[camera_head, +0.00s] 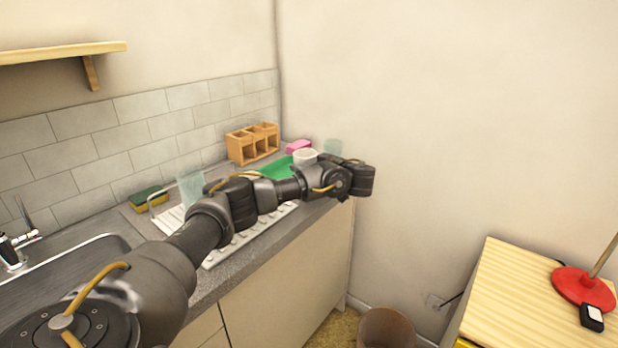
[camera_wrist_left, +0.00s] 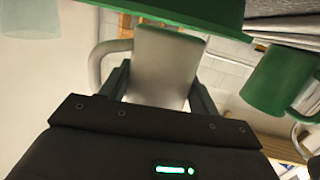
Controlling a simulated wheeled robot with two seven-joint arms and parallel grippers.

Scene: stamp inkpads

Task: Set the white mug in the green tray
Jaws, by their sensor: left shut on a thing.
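The white mug (camera_head: 305,156) shows behind my left wrist in the head view, at the green tray (camera_head: 272,169). In the left wrist view, the white mug (camera_wrist_left: 165,62) is between the fingers of my left gripper (camera_wrist_left: 160,85), which is shut on it; its handle points left. The green tray (camera_wrist_left: 190,8) is right beside the mug's far end there; I cannot tell whether they touch. My arm hides the fingertips and part of the tray in the head view. My right gripper is not in view.
A green mug (camera_wrist_left: 270,82) is close beside the gripper in the left wrist view. A clear glass (camera_head: 333,147), a pink sponge (camera_head: 299,146) and a wooden organiser (camera_head: 252,144) stand around the tray. Another glass (camera_head: 191,187) and a green-yellow sponge (camera_head: 149,199) are farther left.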

